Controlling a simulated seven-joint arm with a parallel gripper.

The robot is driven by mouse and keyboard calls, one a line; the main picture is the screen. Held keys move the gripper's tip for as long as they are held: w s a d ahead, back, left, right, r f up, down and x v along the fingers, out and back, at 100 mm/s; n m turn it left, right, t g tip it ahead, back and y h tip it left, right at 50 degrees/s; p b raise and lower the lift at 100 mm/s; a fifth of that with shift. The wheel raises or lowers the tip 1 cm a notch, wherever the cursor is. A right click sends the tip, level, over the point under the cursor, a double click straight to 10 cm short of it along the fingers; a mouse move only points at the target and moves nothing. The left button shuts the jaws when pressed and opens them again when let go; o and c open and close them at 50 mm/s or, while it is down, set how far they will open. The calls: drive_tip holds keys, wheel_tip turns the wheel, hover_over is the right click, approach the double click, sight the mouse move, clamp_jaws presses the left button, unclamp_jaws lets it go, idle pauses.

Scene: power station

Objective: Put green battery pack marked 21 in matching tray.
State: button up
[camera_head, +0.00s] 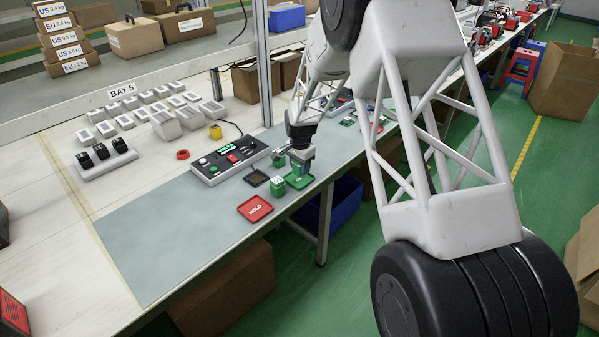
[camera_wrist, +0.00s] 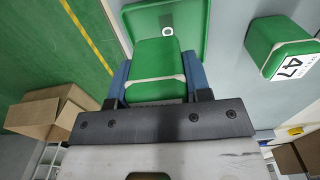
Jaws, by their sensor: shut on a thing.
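My gripper (camera_head: 301,155) is shut on a green battery pack, with a blue finger on each side of it. The held pack (camera_wrist: 158,62) shows in the wrist view; its number is not visible. It is over the green tray (camera_wrist: 201,25), which also shows in the head view (camera_head: 302,184). I cannot tell whether the pack touches the tray. In the wrist view this pack, marked 47 (camera_wrist: 277,47), is at the right.
A red tray marked HOLD (camera_head: 256,208) and a dark tray (camera_head: 257,178) lie nearby on the grey mat. A control box (camera_head: 230,160) with buttons stands behind them. The mat's left part is clear. The bench's front edge is close to the green tray.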

drive_tip(key=shift+w+a, duration=0.1)
drive_tip(key=shift+w, duration=0.55)
drive_tip(key=shift+f, duration=0.1)
drive_tip(key=shift+f, duration=1.7)
drive_tip(key=shift+f, duration=0.1)
drive_tip(key=o, duration=1.1)
wheel_tip(320, 180, up, 12)
drive_tip(key=shift+r, duration=0.1)
